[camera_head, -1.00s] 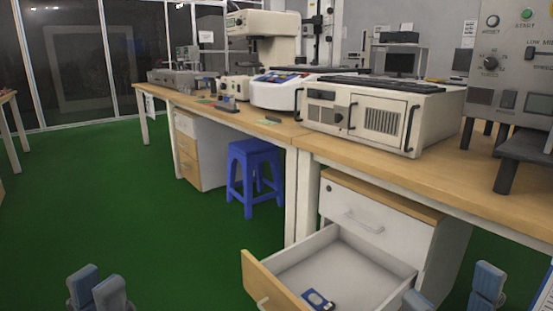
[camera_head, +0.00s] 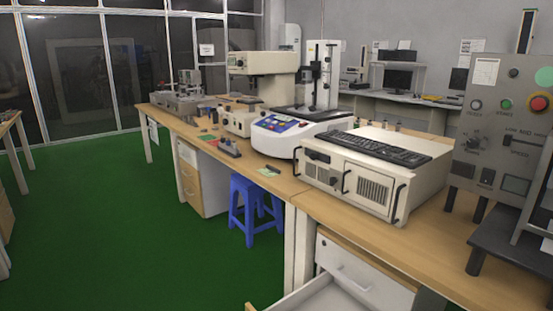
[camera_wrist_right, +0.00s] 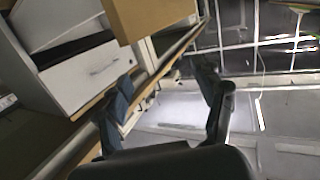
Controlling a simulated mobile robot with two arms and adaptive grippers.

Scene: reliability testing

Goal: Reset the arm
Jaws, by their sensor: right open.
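My right gripper (camera_wrist_right: 165,78) shows in the right wrist view. Its two blue-grey fingers are spread apart with nothing between them. The wrist picture is tilted, with a white drawer cabinet (camera_wrist_right: 82,72) to the left of the fingers and a wooden drawer front (camera_wrist_right: 150,14) above them. My left gripper is in neither view now. In the head view, the pulled-out white drawer (camera_head: 325,297) shows only partly at the bottom edge, and its inside floor is mostly cut off.
Wooden workbenches (camera_head: 440,258) run along the right and carry a white computer case (camera_head: 375,180) with a black keyboard (camera_head: 378,147). A grey control panel machine (camera_head: 490,140) stands at right. A blue stool (camera_head: 250,205) is under the bench. Green floor (camera_head: 110,220) at left is open.

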